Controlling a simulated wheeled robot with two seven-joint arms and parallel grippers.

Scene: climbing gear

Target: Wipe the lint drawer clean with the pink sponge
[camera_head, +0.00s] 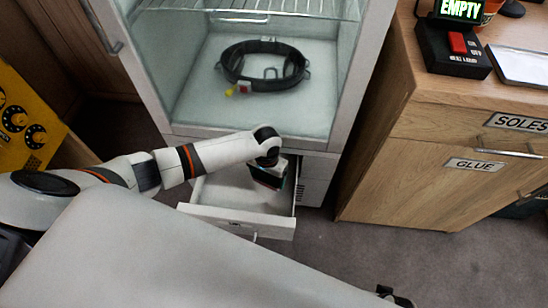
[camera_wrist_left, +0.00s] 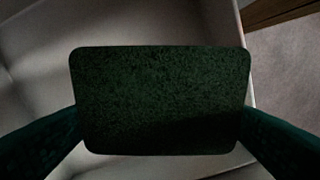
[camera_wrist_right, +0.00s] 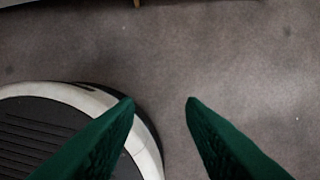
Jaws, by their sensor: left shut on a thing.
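The lint drawer (camera_head: 238,222) is a white drawer pulled open at the foot of the white cabinet. My left gripper (camera_head: 268,176) reaches into it from above. In the left wrist view, both dark green fingers (camera_wrist_left: 160,135) are shut on a block with a dark green, rough face (camera_wrist_left: 160,95), taken to be the sponge; no pink shows on that face. The drawer's pale inside (camera_wrist_left: 35,110) shows around it. Whether the sponge touches the drawer floor cannot be told. My right gripper (camera_wrist_right: 162,102) is open and empty above the grey carpet.
Above the drawer, the open cabinet (camera_head: 190,110) holds a black harness-like belt (camera_head: 262,65) and a wire shelf (camera_head: 260,12). A wooden chest (camera_head: 385,175) stands to the right, a yellow panel (camera_head: 25,120) to the left. Carpet (camera_head: 345,245) is clear right of the drawer.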

